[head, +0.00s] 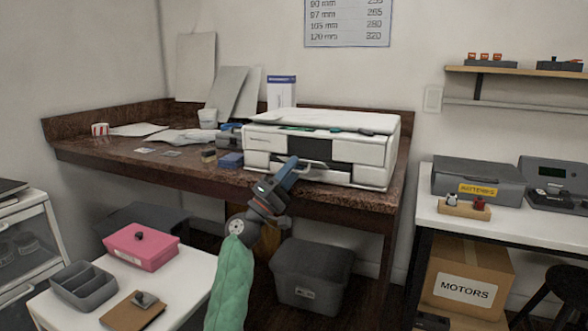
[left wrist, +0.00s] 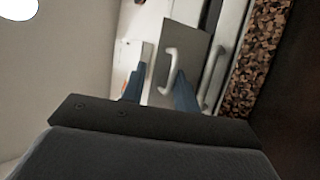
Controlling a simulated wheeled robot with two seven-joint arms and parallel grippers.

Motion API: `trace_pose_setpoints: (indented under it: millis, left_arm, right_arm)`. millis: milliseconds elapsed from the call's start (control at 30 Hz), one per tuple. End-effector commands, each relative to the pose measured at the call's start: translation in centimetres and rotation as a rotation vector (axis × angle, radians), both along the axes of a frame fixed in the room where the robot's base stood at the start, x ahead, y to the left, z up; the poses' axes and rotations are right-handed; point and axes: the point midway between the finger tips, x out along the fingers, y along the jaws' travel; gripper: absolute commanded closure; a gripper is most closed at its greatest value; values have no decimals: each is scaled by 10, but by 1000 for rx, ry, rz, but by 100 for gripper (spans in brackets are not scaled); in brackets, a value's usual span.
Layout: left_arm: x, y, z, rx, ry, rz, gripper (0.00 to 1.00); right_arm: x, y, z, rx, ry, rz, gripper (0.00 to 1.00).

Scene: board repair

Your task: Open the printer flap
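The white printer (head: 262,142) stands on the brown counter. Its front has a dark grey flap (head: 335,150) with a pale handle (left wrist: 170,68), seen closely in the left wrist view. The flap looks shut. My left gripper (head: 291,168) is in front of the printer's lower front. In the left wrist view its two blue fingers (left wrist: 160,74) are apart, and the handle shows between them, nearer the right finger. I cannot tell whether they touch it. A second pale bar handle (left wrist: 212,78) lies to the right of the flap. My right gripper is out of view.
The speckled brown counter (head: 350,196) runs under the printer. A blue box (head: 230,160) and small items lie left of the printer. A grey bin (head: 312,275) stands below.

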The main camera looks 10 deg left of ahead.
Motion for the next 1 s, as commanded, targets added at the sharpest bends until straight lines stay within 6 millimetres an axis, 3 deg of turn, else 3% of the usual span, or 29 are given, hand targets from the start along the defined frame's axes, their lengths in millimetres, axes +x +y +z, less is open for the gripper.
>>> trace_pose_setpoints:
  millis: [433, 1000]
  left_arm:
    - [-31, 36, -41, -1, 1, 2, 71]
    - [-31, 45, -43, -26, 7, 27, 71]
  right_arm:
    - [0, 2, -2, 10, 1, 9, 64]
    - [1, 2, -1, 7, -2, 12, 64]
